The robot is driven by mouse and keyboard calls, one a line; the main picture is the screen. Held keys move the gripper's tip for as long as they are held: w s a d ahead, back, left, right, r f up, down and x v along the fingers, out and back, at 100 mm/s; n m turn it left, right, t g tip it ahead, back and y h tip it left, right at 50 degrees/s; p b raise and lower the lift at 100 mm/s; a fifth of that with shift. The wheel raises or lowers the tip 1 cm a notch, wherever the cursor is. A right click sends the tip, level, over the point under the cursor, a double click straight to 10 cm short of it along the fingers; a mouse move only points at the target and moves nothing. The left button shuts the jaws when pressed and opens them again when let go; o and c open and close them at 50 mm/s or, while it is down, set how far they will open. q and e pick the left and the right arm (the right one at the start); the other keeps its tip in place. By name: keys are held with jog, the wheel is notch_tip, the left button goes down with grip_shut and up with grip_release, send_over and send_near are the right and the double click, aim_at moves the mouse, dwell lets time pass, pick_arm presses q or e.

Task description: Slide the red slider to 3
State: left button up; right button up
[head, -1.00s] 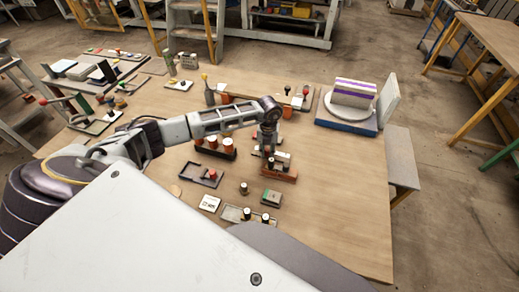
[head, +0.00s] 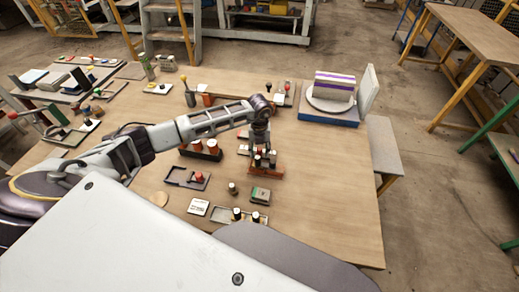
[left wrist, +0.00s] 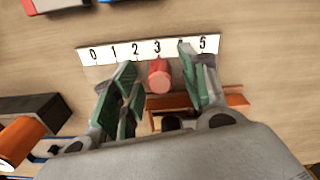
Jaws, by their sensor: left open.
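My left gripper (left wrist: 160,88) is open, with one green-grey finger on each side of the slider. Gaps show between the slider and both fingers. In the head view my left gripper (head: 260,148) points down over the brown-orange block (head: 265,171), and the slider cannot be made out there. My right gripper is not in view.
An orange cylinder on a dark block (left wrist: 35,125) lies left of the gripper in the left wrist view. In the head view, a dark frame with a red knob (head: 198,177) and a dark block of capped cylinders (head: 202,151) stand close by.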

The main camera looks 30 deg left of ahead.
aim_at(259, 149)
pick_arm(q)
notch_tip(259, 149, up, 12)
dwell(0.9)
dwell(0.6)
